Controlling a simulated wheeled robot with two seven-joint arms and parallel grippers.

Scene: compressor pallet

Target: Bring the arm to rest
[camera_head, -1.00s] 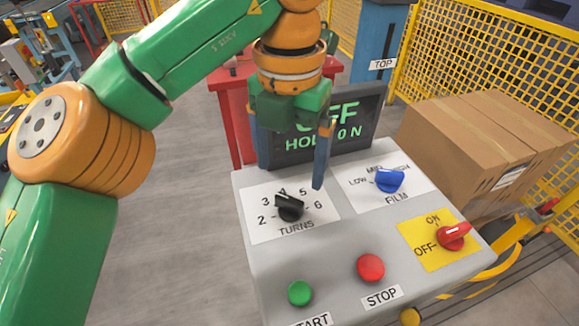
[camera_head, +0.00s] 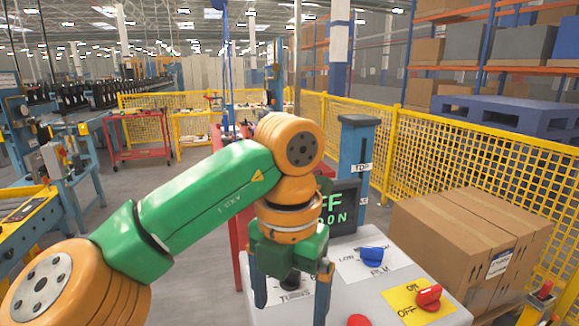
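My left arm comes in from the left, and its gripper (camera_head: 291,294) hangs with fingers down in front of the control panel (camera_head: 345,304). The fingers are apart with nothing held between them. The black TURNS knob (camera_head: 290,281) shows between the fingers, and its dial is mostly covered. I cannot tell whether the fingers touch the panel. The blue FILM knob (camera_head: 371,257) and the red ON/OFF knob (camera_head: 428,296) are clear to the right. The dark display (camera_head: 345,203) with green letters is partly hidden behind my arm. My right gripper is out of view.
Brown cartons (camera_head: 470,245) stand right of the panel. A red cart (camera_head: 137,140) and a blue workstation (camera_head: 65,175) stand at the left. The grey floor between is open.

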